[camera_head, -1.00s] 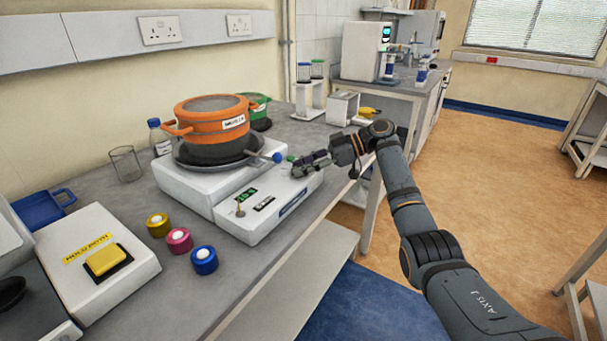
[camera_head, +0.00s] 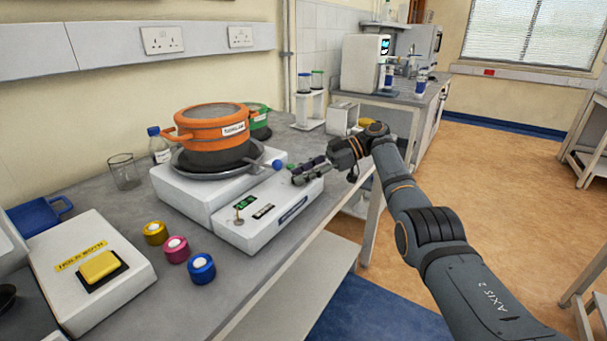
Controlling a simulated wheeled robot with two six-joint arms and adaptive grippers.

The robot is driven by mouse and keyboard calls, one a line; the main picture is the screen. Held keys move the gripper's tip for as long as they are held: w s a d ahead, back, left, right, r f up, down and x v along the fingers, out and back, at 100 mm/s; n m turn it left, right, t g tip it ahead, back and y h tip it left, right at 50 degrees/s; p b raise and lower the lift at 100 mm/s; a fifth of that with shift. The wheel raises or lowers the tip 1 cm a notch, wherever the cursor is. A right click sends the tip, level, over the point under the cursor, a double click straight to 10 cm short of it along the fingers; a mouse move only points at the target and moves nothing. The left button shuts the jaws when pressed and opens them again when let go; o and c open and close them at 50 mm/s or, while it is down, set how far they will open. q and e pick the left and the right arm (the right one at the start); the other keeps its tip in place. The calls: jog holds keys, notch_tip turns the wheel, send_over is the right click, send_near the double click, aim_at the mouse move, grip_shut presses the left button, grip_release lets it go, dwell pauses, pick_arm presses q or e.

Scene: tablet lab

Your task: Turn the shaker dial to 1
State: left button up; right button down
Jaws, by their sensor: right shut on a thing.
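The shaker (camera_head: 262,232) is a white device on the bench, with a small green-lit display (camera_head: 244,202) and a small metal toggle (camera_head: 239,216) on its lower front part. My right gripper (camera_head: 297,176) is at the right end of this front part, low over its top. Its fingers are closed on what appears to be the shaker dial, which they hide almost wholly. A small green spot (camera_head: 290,167) shows beside the fingertips. The dial's marks and setting cannot be read. My left gripper is not in view.
An orange lidded pot (camera_head: 212,123) stands on the shaker's dark plate. A blue ball-ended knob (camera_head: 278,165) is close to my fingertips. Yellow (camera_head: 155,233), pink (camera_head: 175,249) and blue (camera_head: 201,268) round pieces lie in front. A glass beaker (camera_head: 124,171) stands at left.

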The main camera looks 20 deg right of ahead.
jog(key=c, duration=1)
grip_release()
jog(key=shift+f, duration=0.1)
jog(key=shift+r, duration=0.2)
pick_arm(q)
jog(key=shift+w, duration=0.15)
pick_arm(e)
notch_tip(320, 180, up, 10)
jog(key=shift+f, duration=0.2)
